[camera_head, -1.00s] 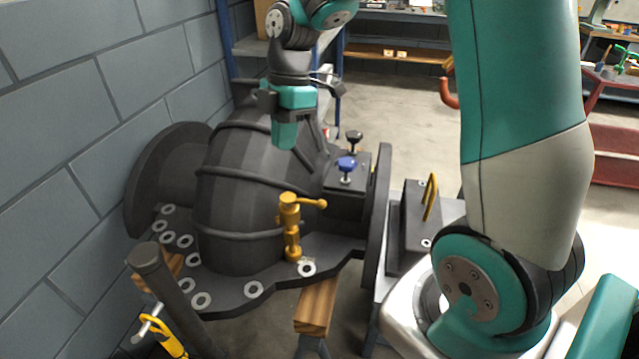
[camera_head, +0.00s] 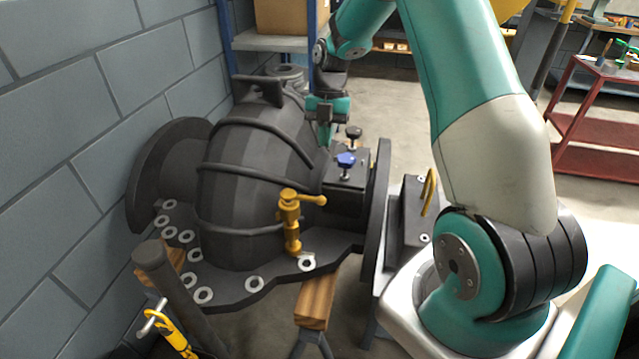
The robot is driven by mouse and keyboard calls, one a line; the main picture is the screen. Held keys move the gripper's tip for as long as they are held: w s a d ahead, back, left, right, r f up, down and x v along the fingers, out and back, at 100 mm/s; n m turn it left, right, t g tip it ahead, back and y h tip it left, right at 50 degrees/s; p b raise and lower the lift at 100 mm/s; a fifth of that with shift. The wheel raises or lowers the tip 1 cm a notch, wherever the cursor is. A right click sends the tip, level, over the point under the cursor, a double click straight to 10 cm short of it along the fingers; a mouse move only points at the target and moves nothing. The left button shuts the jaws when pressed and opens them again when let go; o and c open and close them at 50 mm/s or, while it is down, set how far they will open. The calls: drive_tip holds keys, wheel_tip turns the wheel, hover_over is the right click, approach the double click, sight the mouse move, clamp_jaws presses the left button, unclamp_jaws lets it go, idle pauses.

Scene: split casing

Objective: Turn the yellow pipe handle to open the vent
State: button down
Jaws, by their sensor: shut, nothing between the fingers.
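The yellow pipe handle (camera_head: 309,198) is a short lever with a round knob, pointing right at the top of an upright yellow valve pipe (camera_head: 291,225). The pipe stands on the front flange of the dark casing (camera_head: 240,190). My gripper (camera_head: 325,138) is shut and empty, pointing down. In the picture it is above and a little right of the handle, near the casing's upper right side and apart from the handle. My gripper's exact depth over the casing is hard to tell.
A blue knob (camera_head: 346,160) and a black knob (camera_head: 354,132) stand on a block right of the casing, close to my gripper. A dark box with a yellow handle (camera_head: 428,192) stands further right. A grey block wall (camera_head: 90,110) closes the left side.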

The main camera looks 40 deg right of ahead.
sight(305, 199)
drive_tip(key=s+a+f+p, duration=0.3)
drive_tip(key=s+a+f, duration=0.1)
drive_tip(key=f, duration=0.5)
drive_tip(key=shift+a, duration=0.55)
